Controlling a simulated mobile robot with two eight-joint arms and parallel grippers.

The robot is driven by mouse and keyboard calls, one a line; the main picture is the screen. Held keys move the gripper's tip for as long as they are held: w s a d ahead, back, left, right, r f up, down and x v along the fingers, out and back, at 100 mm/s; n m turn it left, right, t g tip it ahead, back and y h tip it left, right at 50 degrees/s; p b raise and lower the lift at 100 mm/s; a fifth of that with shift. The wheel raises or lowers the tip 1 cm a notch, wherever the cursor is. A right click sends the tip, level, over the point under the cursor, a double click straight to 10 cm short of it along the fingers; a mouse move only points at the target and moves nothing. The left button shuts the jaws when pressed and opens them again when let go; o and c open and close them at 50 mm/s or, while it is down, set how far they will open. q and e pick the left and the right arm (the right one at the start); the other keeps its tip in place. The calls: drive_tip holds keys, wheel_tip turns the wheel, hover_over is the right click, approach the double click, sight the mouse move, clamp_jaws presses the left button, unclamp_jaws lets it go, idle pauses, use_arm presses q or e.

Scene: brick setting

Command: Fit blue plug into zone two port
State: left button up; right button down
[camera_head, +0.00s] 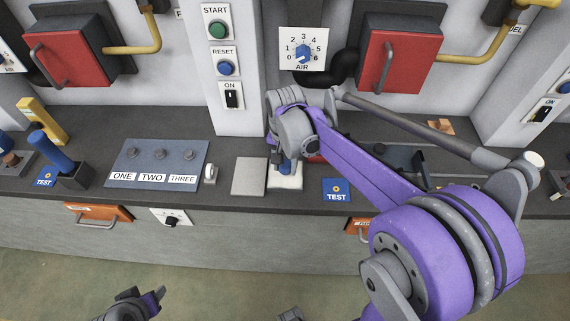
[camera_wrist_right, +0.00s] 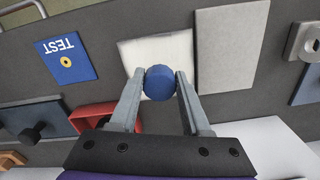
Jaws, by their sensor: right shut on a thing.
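My right gripper (camera_head: 284,158) is shut on the blue plug (camera_head: 287,170), over a white pad (camera_head: 285,182) on the counter. In the right wrist view the plug's round blue end (camera_wrist_right: 159,82) sits between the two fingers (camera_wrist_right: 160,88), with the white pad (camera_wrist_right: 135,52) behind it. Whether the plug touches the pad cannot be told. The zone panel (camera_head: 136,169), a grey-blue plate labelled ONE, TWO and THREE, lies to the left. The zone two port (camera_head: 160,154) is its middle round fitting. My left gripper (camera_head: 142,304) is at the bottom edge, partly cut off.
A bare grey plate (camera_head: 249,176) and a small grey bracket (camera_head: 210,173) lie between the pad and the zone panel. A blue handle (camera_head: 51,149) and yellow handle (camera_head: 43,120) stand at left. A blue TEST plate (camera_head: 336,191) lies right of the pad. Wall switches stand behind.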

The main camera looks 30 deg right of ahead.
drive_tip(key=shift+f, duration=0.15)
drive_tip(key=shift+f+b, duration=0.65)
drive_tip(key=shift+f, duration=0.25)
drive_tip(key=shift+r, duration=0.3)
drive_tip(key=shift+r+p, duration=0.7)
drive_tip(key=shift+r, duration=0.05)
drive_tip(key=shift+f+b, duration=0.65)
drive_tip(key=shift+f, duration=0.35)
drive_tip(key=shift+r, duration=0.1)
